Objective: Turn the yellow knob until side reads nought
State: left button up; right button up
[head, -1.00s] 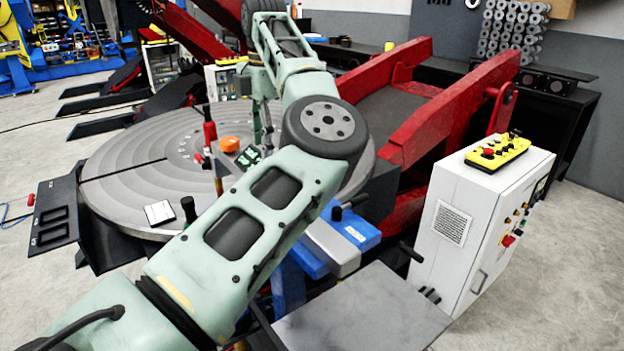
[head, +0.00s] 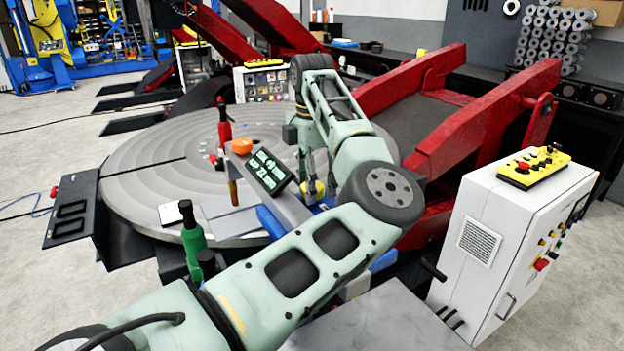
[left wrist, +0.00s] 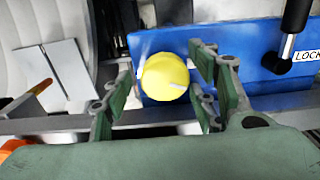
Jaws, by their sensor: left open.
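The yellow knob (head: 313,190) sits beside the blue block at the near edge of the round table, partly hidden by my gripper. In the left wrist view the round knob (left wrist: 165,77) shows a small pale mark on its right side. My left gripper (head: 319,178) is over the knob with its jaws open. In the left wrist view its green fingers (left wrist: 163,88) stand on either side of the knob, with a gap visible at the left. A dark display (head: 267,170) with green characters stands left of the knob; I cannot read it surely. My right gripper is not in view.
A blue block with a black lever (left wrist: 293,30) and a "LOCK" label lies beside the knob. A red-handled tool (head: 225,130) and a green post (head: 192,235) stand to the left. A white control cabinet (head: 480,240) stands at the right.

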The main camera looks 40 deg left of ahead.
pick_arm(q)
jog(key=shift+s, duration=0.15)
jog(key=c, duration=1.1)
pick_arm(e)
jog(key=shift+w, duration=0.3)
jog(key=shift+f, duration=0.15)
pick_arm(q)
jog(key=shift+n+b, duration=0.65)
jog(key=shift+n, duration=0.25)
jog(key=n+b, duration=0.1)
jog(key=n, duration=0.2)
jog(key=shift+n, duration=0.3)
jog(key=n+b, duration=0.1)
jog(key=n, duration=0.2)
jog(key=shift+s+r, duration=0.1)
jog(key=shift+n, duration=1.8)
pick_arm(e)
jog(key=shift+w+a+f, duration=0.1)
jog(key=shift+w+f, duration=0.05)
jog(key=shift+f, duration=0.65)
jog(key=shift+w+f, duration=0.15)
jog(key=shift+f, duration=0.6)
